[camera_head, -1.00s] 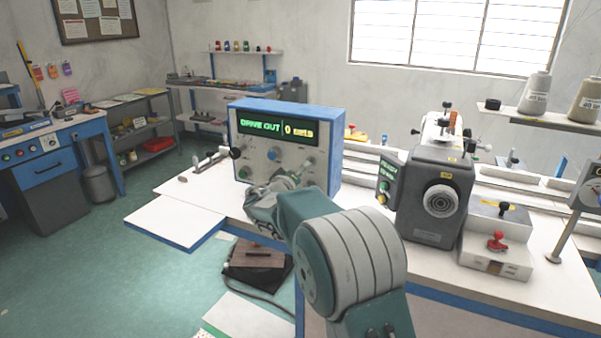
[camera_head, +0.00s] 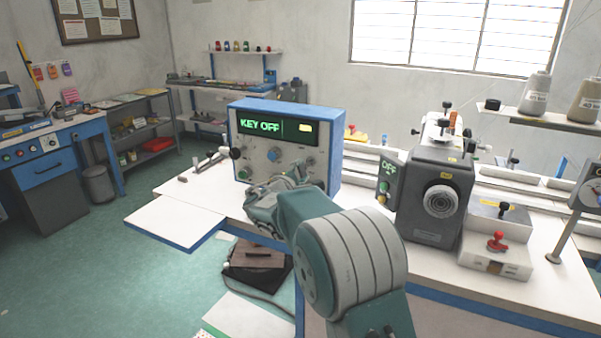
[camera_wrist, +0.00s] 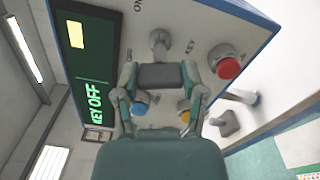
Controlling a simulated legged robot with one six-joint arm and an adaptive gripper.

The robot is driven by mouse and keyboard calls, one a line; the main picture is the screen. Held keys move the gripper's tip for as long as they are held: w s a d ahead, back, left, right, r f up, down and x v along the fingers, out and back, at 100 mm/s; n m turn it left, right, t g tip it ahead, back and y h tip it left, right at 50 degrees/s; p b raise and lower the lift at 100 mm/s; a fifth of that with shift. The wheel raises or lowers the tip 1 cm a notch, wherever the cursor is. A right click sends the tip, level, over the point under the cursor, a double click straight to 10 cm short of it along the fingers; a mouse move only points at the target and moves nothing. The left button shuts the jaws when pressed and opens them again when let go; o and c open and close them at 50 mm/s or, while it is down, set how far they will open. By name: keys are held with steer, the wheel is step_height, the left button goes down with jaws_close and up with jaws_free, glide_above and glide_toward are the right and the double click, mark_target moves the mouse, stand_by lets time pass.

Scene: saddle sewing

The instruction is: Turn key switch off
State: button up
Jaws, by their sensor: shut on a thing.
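The blue-edged control box (camera_head: 237,137) stands on the white bench. Its display (camera_head: 270,127) reads KEY OFF in green, with a small yellow patch at the right; the same display is sideways in the wrist view (camera_wrist: 90,60). The grey key switch (camera_wrist: 158,42) sticks out of the panel near the marks KEY and ON. My gripper (camera_wrist: 159,75) is at the panel, its dark pads closed together at the key switch. The pads hide part of the key's grip. In the head view my gripper (camera_head: 296,172) is partly hidden by my wrist.
A red button (camera_wrist: 229,68), a blue knob (camera_wrist: 139,108) and a yellow knob (camera_wrist: 185,116) sit close around my fingers. The grey sewing machine (camera_head: 437,200) stands on the bench to the right; its small screen shows OFF. The left bench extension (camera_head: 175,222) is clear.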

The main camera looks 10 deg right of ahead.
steer(key=n, duration=0.5)
steer(key=shift+f, duration=0.25)
stand_by(0.3)
steer(key=o, duration=1.2)
steer(key=shift+w, duration=0.1)
steer(key=shift+c, duration=0.2)
steer(key=shift+r, duration=0.1)
steer(key=v, duration=1.2)
steer(key=shift+a, duration=0.1)
